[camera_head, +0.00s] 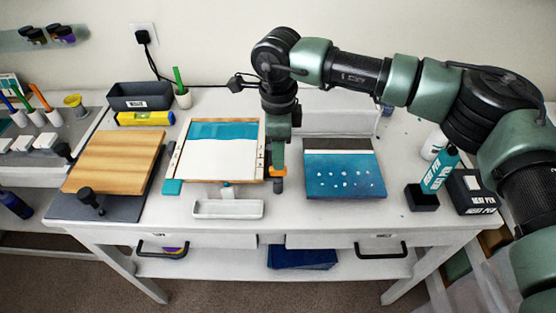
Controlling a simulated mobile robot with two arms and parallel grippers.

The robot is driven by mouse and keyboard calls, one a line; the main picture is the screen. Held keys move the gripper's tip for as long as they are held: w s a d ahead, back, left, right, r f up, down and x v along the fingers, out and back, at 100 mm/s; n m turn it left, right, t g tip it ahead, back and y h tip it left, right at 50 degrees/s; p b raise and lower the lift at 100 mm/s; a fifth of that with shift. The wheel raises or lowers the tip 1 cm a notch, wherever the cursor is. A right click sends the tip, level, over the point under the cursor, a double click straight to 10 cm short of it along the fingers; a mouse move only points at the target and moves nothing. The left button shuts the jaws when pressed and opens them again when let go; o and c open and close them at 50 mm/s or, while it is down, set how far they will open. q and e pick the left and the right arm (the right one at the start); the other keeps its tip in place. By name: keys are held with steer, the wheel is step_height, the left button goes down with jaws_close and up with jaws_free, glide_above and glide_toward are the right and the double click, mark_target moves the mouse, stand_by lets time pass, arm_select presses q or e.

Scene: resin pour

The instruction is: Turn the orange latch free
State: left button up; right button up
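The orange latch (276,172) is at the front right corner of the wooden-edged frame (174,155) that holds a white and teal panel (222,150). My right gripper (278,168) points straight down over this corner, with its fingers at the latch. The gripper and its shadowed tip hide part of the latch. I cannot tell whether the fingers are closed on it or only beside it. My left gripper is not in view.
A blue panel (344,178) lies right of the latch, and a white tray (228,209) lies in front of the frame. A wooden board (115,160) is at the left. A teal bottle (440,170) and dark boxes (473,192) stand at the right.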

mark_target(271, 174)
steer(key=shift+f+p, duration=0.55)
steer(key=shift+f, duration=1.8)
jaws_close()
